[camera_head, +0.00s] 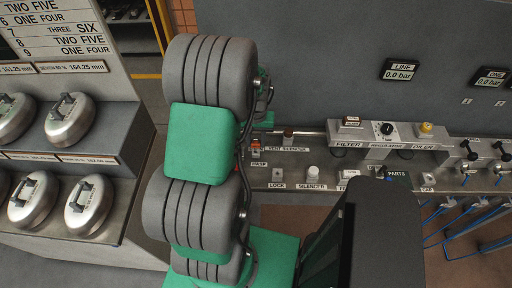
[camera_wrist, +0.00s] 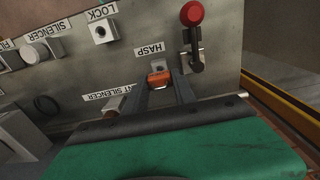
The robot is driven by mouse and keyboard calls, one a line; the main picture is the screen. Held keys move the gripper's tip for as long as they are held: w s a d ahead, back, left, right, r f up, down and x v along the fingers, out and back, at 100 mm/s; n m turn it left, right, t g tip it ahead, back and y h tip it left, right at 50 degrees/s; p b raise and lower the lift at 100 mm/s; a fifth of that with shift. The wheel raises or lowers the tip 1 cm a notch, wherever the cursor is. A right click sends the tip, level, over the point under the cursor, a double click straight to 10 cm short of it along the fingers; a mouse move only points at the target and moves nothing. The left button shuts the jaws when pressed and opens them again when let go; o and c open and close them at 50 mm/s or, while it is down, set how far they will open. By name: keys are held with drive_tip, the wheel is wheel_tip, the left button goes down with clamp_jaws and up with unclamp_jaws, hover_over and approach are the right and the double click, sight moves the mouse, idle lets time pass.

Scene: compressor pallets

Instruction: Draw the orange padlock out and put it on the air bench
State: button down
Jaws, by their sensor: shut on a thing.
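The orange padlock (camera_wrist: 159,78) sits between the two dark fingers of my gripper (camera_wrist: 161,82) in the wrist view, beside the HASP label. My gripper is shut on it. Whether its shackle is still in the hasp (camera_wrist: 157,67) is hidden. In the head view a small orange patch (camera_head: 255,143) above the HASP label looks like the padlock, and my arm covers most of the gripper. The grey metal air bench (camera_wrist: 225,55) lies under it, with labelled fittings; it also shows in the head view (camera_head: 331,175).
A red-knobbed lever (camera_wrist: 193,40) stands right beside the hasp in the wrist view. A square LOCK fitting (camera_wrist: 102,32) and a vent silencer (camera_wrist: 115,103) are close by. A filter and regulator row (camera_head: 388,132) and blue hoses (camera_head: 465,225) lie right in the head view.

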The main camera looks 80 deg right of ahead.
drive_tip(key=shift+r+p, duration=0.9)
drive_tip(key=shift+r, duration=0.6)
